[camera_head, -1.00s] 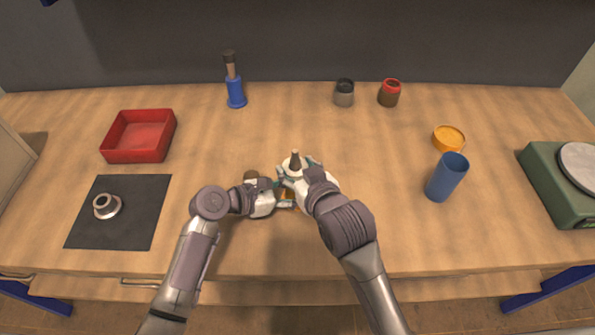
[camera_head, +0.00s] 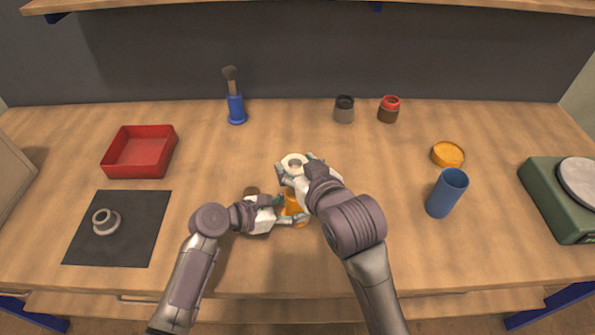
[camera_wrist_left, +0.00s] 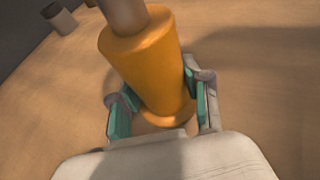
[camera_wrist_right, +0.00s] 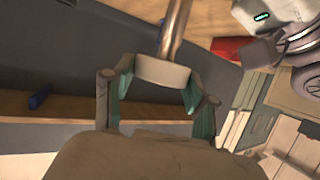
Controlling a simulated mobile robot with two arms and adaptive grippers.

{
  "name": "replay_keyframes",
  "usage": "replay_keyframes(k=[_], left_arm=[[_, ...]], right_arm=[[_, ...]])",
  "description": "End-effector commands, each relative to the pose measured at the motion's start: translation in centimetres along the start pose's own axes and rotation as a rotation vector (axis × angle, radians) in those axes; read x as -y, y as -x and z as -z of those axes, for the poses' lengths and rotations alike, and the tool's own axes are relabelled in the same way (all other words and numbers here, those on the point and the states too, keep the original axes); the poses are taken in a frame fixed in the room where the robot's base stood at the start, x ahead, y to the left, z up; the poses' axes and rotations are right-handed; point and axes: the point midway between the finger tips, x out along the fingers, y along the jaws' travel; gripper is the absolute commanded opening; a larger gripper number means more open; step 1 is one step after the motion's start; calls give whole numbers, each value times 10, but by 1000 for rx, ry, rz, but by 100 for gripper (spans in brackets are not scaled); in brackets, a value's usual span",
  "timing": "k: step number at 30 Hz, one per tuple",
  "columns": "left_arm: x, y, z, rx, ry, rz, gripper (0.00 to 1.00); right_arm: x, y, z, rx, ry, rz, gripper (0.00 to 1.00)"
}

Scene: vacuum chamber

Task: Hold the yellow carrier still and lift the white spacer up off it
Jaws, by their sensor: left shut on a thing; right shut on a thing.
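The yellow carrier (camera_head: 296,204) stands near the bench's middle. My left gripper (camera_head: 289,212) is shut on its sides. In the left wrist view, the carrier (camera_wrist_left: 152,62) has a post (camera_wrist_left: 125,12) rising from its top. My right gripper (camera_head: 296,165) is shut on the white spacer (camera_head: 288,161), above the carrier. The spacer's open hole faces up, with no post tip above it. In the right wrist view, the spacer (camera_wrist_right: 162,72) is between the fingers, and the metal post (camera_wrist_right: 175,28) meets it. I cannot tell whether the post's end is still inside the spacer.
A red tray (camera_head: 116,157) and a dark mat (camera_head: 140,230) bearing a grey ring part (camera_head: 106,222) are at left. A blue brush holder (camera_head: 236,110) and two small jars (camera_head: 344,112) stand behind. A blue cup (camera_head: 446,193), an orange dish (camera_head: 448,155) and a green scale (camera_head: 560,200) are at right.

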Motion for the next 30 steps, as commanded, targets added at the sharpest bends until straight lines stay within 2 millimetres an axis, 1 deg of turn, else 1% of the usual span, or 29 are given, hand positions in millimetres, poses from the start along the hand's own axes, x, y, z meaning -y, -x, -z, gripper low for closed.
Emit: replay_keyframes(k=[12,23,24,28,30], left_arm=[[0,0,0,-1,0,0,10],[0,0,0,-1,0,0,10],[0,0,0,-1,0,0,55],[0,0,0,-1,0,0,76],[0,0,0,0,0,0,77]], right_arm=[[0,10,23,-1,-1,0,24],[0,11,26,0,-1,0,24],[0,11,26,0,-1,0,24],[0,11,26,0,-1,0,24],[0,11,26,0,-1,0,24]])
